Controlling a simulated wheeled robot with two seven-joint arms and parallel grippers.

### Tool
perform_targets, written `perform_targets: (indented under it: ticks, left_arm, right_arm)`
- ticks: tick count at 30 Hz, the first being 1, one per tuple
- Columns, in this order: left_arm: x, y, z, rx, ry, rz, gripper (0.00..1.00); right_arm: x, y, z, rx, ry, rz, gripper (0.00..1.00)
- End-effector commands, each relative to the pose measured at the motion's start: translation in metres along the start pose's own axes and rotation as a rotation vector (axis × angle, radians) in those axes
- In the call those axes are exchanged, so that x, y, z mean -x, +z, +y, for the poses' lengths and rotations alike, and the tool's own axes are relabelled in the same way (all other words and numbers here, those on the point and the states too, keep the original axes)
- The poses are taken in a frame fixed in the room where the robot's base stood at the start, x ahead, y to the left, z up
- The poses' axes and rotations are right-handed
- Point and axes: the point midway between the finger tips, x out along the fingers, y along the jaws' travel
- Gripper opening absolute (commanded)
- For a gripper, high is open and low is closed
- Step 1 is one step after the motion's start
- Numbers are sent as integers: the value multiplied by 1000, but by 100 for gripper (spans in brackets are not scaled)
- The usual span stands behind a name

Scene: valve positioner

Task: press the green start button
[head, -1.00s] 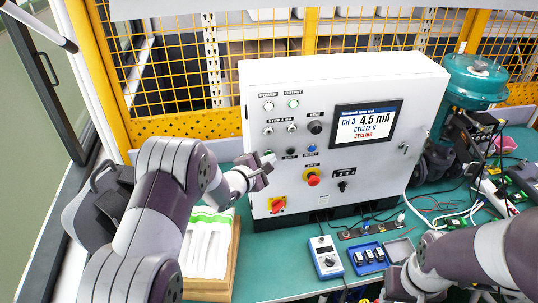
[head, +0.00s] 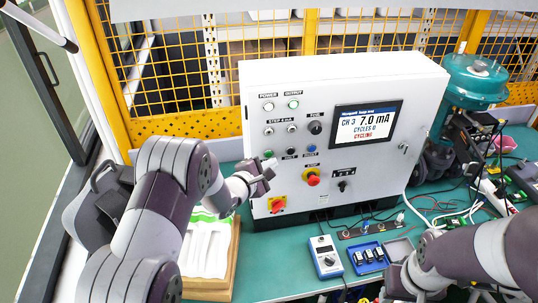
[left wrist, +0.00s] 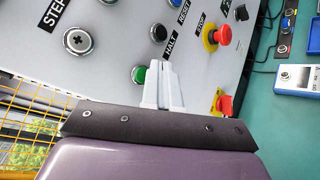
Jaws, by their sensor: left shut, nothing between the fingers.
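The green start button (head: 268,153) is on the left part of the white cabinet's front panel, below the step knobs. In the left wrist view the green button (left wrist: 138,74) shows just left of my fingers, partly covered by them. My left gripper (head: 269,164) is shut and empty, its tips close to the panel just below the button in the head view. In the left wrist view the shut fingers (left wrist: 165,68) point between the green button and the black HALT button (left wrist: 158,32). I cannot tell whether they touch anything. My right gripper's fingers are out of view.
The screen (head: 366,124) reads CH 3, 7.0 mA, CYCLES 0, CYCLING. A red stop button (head: 312,180) and a red-yellow rotary switch (head: 277,204) sit lower on the panel. A blue meter (head: 325,257) and a wooden-edged tray (head: 234,262) stand in front.

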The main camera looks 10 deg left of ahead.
Motion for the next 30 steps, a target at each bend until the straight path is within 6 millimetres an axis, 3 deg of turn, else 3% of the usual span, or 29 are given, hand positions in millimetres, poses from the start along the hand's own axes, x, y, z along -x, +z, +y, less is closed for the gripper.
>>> perform_targets:
  ticks: [15,30]
  left_arm:
    - [32,24,-22,-1,0,0,0]
    - [33,24,-23,-1,0,0,0]
  right_arm:
    - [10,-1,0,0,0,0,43]
    - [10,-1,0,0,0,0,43]
